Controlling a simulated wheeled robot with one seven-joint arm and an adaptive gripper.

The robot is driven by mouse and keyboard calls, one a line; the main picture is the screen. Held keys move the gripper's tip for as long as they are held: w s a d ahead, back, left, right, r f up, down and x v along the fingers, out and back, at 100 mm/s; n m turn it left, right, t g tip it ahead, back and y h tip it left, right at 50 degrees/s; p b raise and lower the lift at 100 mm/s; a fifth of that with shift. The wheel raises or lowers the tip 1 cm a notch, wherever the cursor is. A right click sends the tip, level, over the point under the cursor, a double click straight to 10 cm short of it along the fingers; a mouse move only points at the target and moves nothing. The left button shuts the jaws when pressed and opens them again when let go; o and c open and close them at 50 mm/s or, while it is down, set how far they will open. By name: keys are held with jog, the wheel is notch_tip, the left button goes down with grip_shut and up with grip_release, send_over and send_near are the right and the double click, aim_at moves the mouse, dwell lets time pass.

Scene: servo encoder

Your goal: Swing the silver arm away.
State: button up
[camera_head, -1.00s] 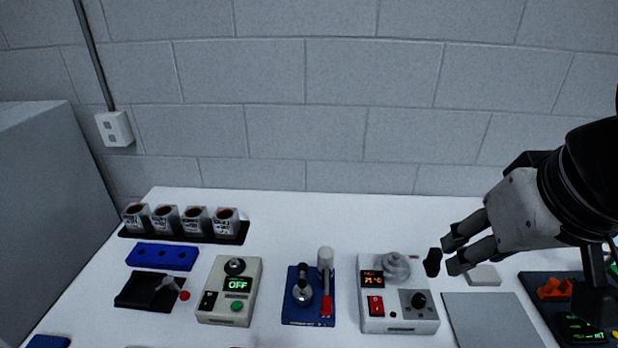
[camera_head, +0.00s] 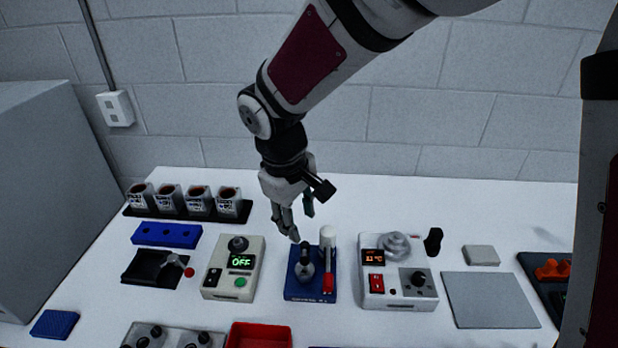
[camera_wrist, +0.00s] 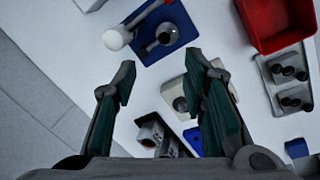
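A black tray (camera_head: 142,268) further left has a thin silver arm (camera_head: 171,261) with a red ball end. I cannot tell which is meant. My gripper (camera_head: 300,226) is open and empty, above and behind the blue base. Its parted fingers also show in the wrist view (camera_wrist: 162,62).
A beige box reading OFF (camera_head: 232,267) stands left of the blue base, a white box with dials (camera_head: 400,272) right. Behind left are several cups in a black rack (camera_head: 188,213). A red bin (camera_head: 260,335) is in front.

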aim_at(303, 258)
jog(key=f, duration=0.4)
jog(key=w+f+p, duration=0.1)
jog(key=f, duration=0.4)
jog(key=w+f, duration=0.1)
jog(key=f, duration=0.4)
jog(key=shift+w+d+f, duration=0.1)
jog(key=shift+d+f, duration=0.15)
jog(key=shift+d, duration=0.05)
grip_shut()
